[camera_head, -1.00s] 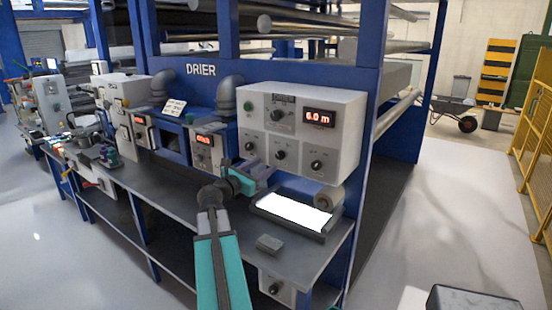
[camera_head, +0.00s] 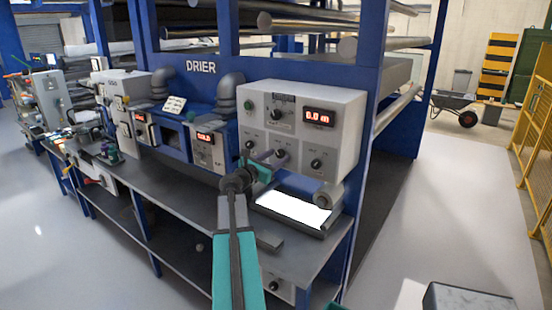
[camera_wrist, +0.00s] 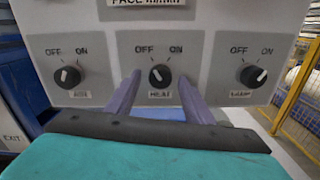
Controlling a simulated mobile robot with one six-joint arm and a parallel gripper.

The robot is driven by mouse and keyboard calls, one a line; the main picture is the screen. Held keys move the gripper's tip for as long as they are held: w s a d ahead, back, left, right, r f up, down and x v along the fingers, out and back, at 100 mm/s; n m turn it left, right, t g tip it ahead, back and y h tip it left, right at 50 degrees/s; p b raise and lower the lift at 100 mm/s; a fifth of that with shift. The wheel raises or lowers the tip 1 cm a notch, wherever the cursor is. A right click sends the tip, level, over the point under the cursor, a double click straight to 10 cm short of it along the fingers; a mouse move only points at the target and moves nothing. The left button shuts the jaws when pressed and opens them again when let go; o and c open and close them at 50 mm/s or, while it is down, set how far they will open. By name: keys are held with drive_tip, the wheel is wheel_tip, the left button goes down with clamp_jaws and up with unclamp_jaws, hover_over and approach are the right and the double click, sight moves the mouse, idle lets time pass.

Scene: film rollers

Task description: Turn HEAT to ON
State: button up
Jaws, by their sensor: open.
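The HEAT knob (camera_wrist: 159,76) is a round black dial with a white pointer mark, in the middle of the row on the light grey drier panel (camera_head: 340,150). It has OFF at its upper left and ON at its upper right. Its mark leans up and left, towards OFF. The same knob (camera_head: 280,153) shows in the head view. My gripper (camera_wrist: 160,84) is open. Its two purple fingers stand left and right of the HEAT knob, with a gap on each side. Whether the tips touch the panel I cannot tell. In the head view my gripper (camera_head: 270,162) is in front of the panel's lower left.
A left knob (camera_wrist: 67,77) points towards OFF, and a right knob (camera_wrist: 253,76) towards ON. Another dial (camera_head: 276,115) and a red display (camera_head: 320,117) sit above. A bright white tray (camera_head: 293,207) lies on the bench below the panel.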

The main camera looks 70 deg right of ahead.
drive_tip(key=c, duration=1)
drive_tip(key=shift+c, duration=0.2)
drive_tip(key=shift+f+m+b, duration=0.15)
drive_tip(key=shift+m+b, duration=0.25)
drive_tip(key=shift+b, duration=0.25)
drive_tip(key=shift+f+m+b, duration=0.1)
drive_tip(key=shift+m+b, duration=0.7)
drive_tip(key=shift+b, duration=0.35)
drive_tip(key=m+b, duration=0.3)
drive_tip(key=b, duration=0.1)
drive_tip(key=shift+w+m+b, duration=0.15)
drive_tip(key=shift+m+b, duration=0.15)
drive_tip(key=shift+b, duration=0.1)
drive_tip(key=m+b, duration=0.4)
drive_tip(key=b, duration=0.1)
drive_tip(key=shift+r+m+b, duration=0.3)
drive_tip(key=shift+m+b, duration=0.8)
